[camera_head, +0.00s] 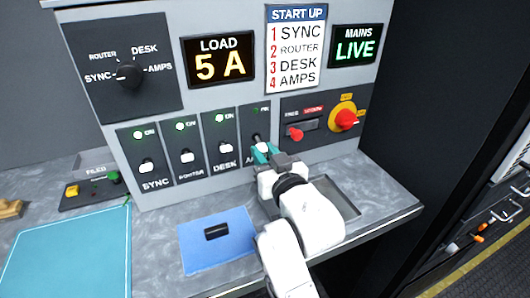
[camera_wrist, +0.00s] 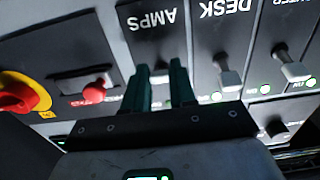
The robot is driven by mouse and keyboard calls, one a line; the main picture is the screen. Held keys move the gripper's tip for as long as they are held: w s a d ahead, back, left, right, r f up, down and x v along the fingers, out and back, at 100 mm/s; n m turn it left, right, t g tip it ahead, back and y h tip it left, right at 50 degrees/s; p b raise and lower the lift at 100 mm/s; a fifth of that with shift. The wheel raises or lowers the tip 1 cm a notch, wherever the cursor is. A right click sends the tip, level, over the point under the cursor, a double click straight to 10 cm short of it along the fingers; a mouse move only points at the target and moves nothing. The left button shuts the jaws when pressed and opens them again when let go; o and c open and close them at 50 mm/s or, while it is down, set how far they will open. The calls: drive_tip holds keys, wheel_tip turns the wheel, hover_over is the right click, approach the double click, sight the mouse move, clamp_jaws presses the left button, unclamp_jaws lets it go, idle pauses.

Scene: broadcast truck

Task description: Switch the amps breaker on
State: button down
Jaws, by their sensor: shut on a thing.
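The amps breaker (camera_head: 255,122) is the rightmost of the row of upright breakers on the panel. Its lamp looks dim beside the bright green lamps of the others. My gripper (camera_head: 261,149) is at its lower part, with teal fingers closed on the lever. In the wrist view, which is upside down, the amps breaker (camera_wrist: 154,38) fills the space ahead of my gripper (camera_wrist: 160,75). The lever sits between the two fingertips and is mostly hidden.
The sync breaker (camera_head: 146,166), router breaker (camera_head: 187,156) and desk breaker (camera_head: 225,149) stand left, lamps lit. A red knob (camera_head: 296,134) and red emergency button (camera_head: 346,119) are close on the right. The load display (camera_head: 219,61) reads 5 A. A blue mat (camera_head: 198,255) lies on the counter.

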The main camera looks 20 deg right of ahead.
sight(260, 143)
drive_tip(key=shift+r+g+p, duration=0.8)
drive_tip(key=shift+r+p, duration=0.05)
drive_tip(key=shift+p, duration=1.75)
drive_tip(key=r+g+p, duration=0.1)
drive_tip(key=p, duration=0.4)
drive_tip(key=shift+s+g, duration=0.1)
drive_tip(key=shift+g, duration=0.3)
drive_tip(key=g+p, duration=0.1)
drive_tip(key=p, duration=0.3)
drive_tip(key=r+g+p, duration=0.1)
drive_tip(key=p, duration=0.2)
drive_tip(key=shift+g+p, duration=0.3)
drive_tip(key=shift+p, duration=0.05)
drive_tip(key=shift+g+p, duration=0.5)
drive_tip(key=shift+p, duration=0.7)
drive_tip(key=shift+w+f+g+p, duration=0.1)
drive_tip(key=shift+w+g+p, duration=0.15)
drive_tip(key=shift+p, duration=0.3)
drive_tip(key=c, duration=0.9)
unclamp_jaws()
drive_tip(key=b+v, duration=0.1)
drive_tip(key=v, duration=1)
